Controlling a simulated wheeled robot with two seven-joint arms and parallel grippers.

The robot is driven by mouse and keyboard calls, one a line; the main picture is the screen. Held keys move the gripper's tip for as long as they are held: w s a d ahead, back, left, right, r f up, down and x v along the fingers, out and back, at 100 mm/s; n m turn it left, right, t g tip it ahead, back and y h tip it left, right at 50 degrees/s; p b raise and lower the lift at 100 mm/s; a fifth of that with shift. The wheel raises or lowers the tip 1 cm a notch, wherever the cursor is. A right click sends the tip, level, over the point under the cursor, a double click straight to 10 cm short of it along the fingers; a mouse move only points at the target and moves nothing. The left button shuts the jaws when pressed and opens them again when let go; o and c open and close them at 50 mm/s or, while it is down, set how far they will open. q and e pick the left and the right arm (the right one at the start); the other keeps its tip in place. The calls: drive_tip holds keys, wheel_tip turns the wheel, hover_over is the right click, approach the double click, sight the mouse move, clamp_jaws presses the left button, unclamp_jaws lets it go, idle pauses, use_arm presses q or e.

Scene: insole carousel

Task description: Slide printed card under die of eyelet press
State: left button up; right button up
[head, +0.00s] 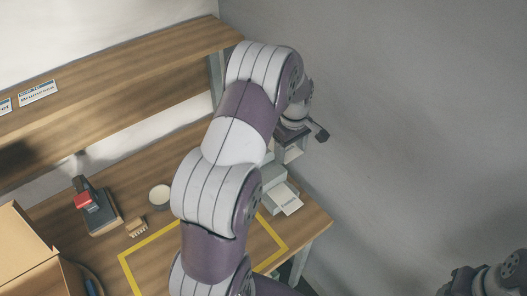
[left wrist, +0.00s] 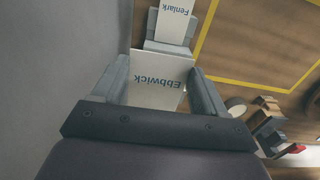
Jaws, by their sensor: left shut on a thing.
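My left gripper (left wrist: 160,88) is shut on a white card printed "Ebbwick" (left wrist: 163,72), with one grey finger at each side edge of it. In the head view the left gripper (head: 290,150) is partly hidden behind my arm, near the wall at the bench's right end. A second white card, printed "Fenlark" (head: 288,202), lies on a grey stand (head: 274,187) close by; this card also shows in the left wrist view (left wrist: 172,22). A dark device with a red top (head: 97,210), possibly the eyelet press, stands at the left; its die cannot be made out.
A yellow outline (head: 150,248) marks the wooden bench, with my arm across it. A round white-topped container (head: 160,195) and a small wooden brush (head: 136,227) stand left of it. A cardboard box (head: 30,250) is at the lower left. A shelf (head: 130,72) runs above the back.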

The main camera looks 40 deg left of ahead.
use_arm(q)
drive_tip(key=a+f+p, duration=0.4)
drive_tip(key=a+f, duration=0.4)
drive_tip(key=f, duration=0.1)
drive_tip(key=shift+a+f, duration=0.25)
drive_tip(key=shift+f, duration=0.1)
drive_tip(key=o, duration=1)
drive_tip(key=shift+r, duration=0.1)
use_arm(e)
wheel_tip(320, 180, up, 5)
drive_tip(key=shift+a+r, duration=0.1)
use_arm(q)
drive_tip(key=shift+s, duration=0.1)
